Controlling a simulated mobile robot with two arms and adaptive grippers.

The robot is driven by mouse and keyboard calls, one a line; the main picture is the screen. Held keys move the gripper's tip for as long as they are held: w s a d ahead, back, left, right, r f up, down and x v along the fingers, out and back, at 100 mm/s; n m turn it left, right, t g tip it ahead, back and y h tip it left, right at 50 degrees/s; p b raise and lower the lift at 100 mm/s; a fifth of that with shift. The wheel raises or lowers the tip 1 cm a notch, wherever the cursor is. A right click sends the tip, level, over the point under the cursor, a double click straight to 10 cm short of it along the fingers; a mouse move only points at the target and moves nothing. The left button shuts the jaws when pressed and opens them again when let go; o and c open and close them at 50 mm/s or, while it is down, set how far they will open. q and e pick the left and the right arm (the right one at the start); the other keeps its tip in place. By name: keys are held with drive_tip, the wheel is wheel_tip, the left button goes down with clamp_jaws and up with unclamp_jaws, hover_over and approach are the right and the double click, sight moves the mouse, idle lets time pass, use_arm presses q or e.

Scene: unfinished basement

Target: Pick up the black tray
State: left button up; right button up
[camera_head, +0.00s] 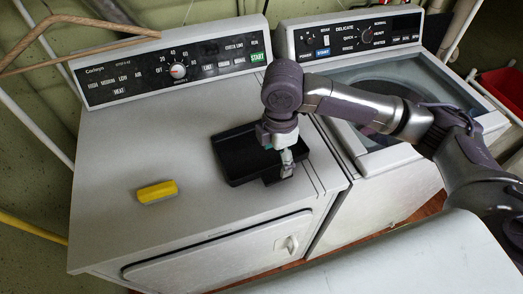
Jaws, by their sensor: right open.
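The black tray (237,157) lies on the white top of the dryer, near its right side. It is a shallow dark tray with raised walls. My right arm reaches in from the right, and my right gripper (286,165) points down at the tray's right end. Its fingers are small in view and partly merge with the dark tray; they are open. Whether they touch the tray's wall cannot be told. The arm and gripper hide part of the tray's right side. My left gripper is not in view.
A yellow block (157,191) lies on the dryer top (120,150), left of the tray. A washer (400,75) with its lid open stands to the right. A wooden hanger (75,22) hangs at upper left. A red container (503,90) stands at far right.

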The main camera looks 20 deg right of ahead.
sight(276, 173)
wheel_tip(276, 173, down, 3)
drive_tip(key=shift+f, duration=0.15)
drive_tip(key=f, duration=0.1)
drive_tip(key=f+p, duration=0.1)
drive_tip(key=f, duration=0.1)
drive_tip(key=f+p, duration=0.1)
drive_tip(key=shift+w+d+f, duration=0.1)
drive_tip(key=shift+w+f, duration=0.15)
drive_tip(key=shift+f, duration=0.45)
drive_tip(key=c, duration=1.2)
drive_tip(key=shift+c, duration=0.5)
drive_tip(key=shift+r, duration=0.15)
